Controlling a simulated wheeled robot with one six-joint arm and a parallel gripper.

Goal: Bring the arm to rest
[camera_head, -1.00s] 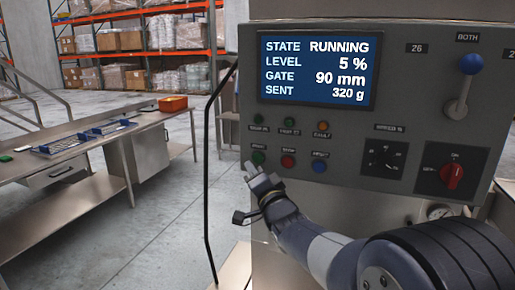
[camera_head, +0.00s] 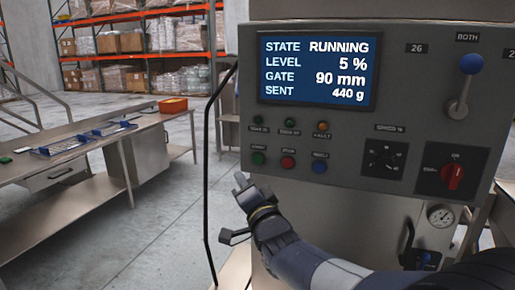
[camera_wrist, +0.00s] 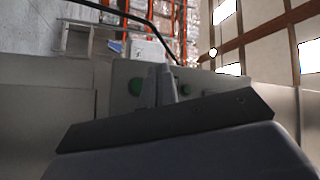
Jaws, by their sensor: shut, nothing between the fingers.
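My gripper (camera_head: 241,181) is shut and empty. In the head view it is in front of the machine, below and left of the green button (camera_head: 258,158), apart from the panel. In the wrist view the shut fingers (camera_wrist: 157,85) point toward the panel, with a green button (camera_wrist: 135,87) just to their left. My arm comes in from the lower right of the head view.
The control panel (camera_head: 400,120) has a screen (camera_head: 318,69) reading RUNNING, level 5 %, gate 90 mm, sent 440 g. It carries a red switch (camera_head: 453,176) and a blue-knobbed lever (camera_head: 471,64). A black cable (camera_head: 206,170) hangs at left. A steel table (camera_head: 90,150) stands further left.

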